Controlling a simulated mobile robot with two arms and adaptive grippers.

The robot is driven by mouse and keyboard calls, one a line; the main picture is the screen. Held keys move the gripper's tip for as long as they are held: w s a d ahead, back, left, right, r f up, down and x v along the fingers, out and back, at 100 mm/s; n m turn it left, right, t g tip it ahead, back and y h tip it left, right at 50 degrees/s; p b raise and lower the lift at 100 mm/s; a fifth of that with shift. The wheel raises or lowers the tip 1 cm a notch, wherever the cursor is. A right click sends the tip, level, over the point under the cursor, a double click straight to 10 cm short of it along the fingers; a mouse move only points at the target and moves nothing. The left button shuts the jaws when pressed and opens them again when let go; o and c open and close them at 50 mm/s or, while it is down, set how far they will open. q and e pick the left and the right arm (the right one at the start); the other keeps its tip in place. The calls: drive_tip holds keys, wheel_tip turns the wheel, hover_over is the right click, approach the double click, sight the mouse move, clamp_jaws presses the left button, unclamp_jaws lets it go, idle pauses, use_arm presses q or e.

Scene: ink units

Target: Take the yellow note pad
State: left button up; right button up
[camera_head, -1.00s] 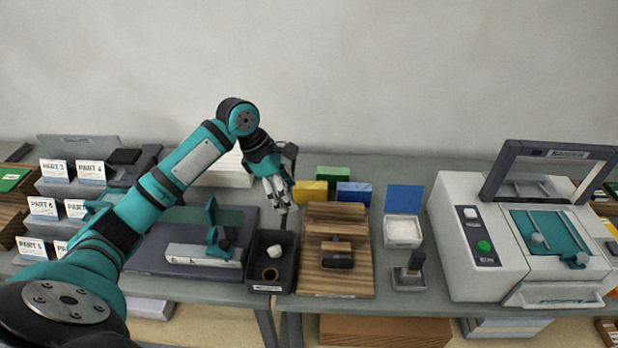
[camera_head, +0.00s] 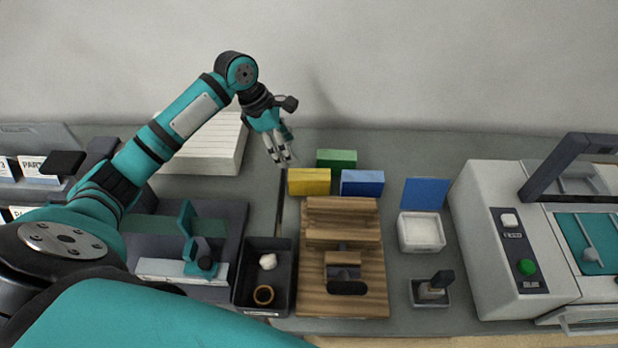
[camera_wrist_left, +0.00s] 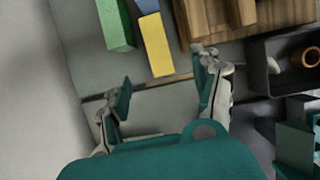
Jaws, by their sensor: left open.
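The yellow note pad (camera_head: 309,182) stands on the grey bench, left of a blue pad (camera_head: 362,183) and in front of a green pad (camera_head: 337,158). My left gripper (camera_head: 281,160) is open and empty, a little to the left of the yellow pad and above the bench. In the left wrist view the yellow pad (camera_wrist_left: 157,44) lies beyond the open fingers (camera_wrist_left: 160,92), apart from them. The green pad (camera_wrist_left: 115,24) is beside it there, and only part of the blue pad (camera_wrist_left: 147,5) shows. My right gripper is not in view.
A wooden stand (camera_head: 371,230) is just in front of the pads. A black tray (camera_head: 284,262) with a white piece and a ring sits left of it. A paper stack (camera_head: 205,155) lies behind my arm. A white box (camera_head: 421,232) and a large machine (camera_head: 484,200) stand right.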

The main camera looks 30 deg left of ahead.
sight(306, 174)
use_arm(q)
drive_tip(key=p+x, duration=0.1)
drive_tip(key=x, duration=0.7)
drive_tip(key=shift+d+f, duration=0.2)
drive_tip(key=shift+f, duration=0.3)
drive_tip(key=shift+w+d+f+p, duration=0.15)
drive_tip(key=shift+w+f+p, duration=0.05)
drive_tip(key=shift+f+p, duration=0.2)
drive_tip(key=x, duration=0.4)
drive_tip(key=shift+w+f+p, duration=0.1)
drive_tip(key=shift+w+p, duration=0.1)
drive_tip(key=shift+p, duration=0.2)
drive_tip(key=shift+f+p, duration=0.2)
drive_tip(key=shift+p, duration=0.2)
drive_tip(key=shift+c, duration=0.2)
drive_tip(key=c, duration=1.3)
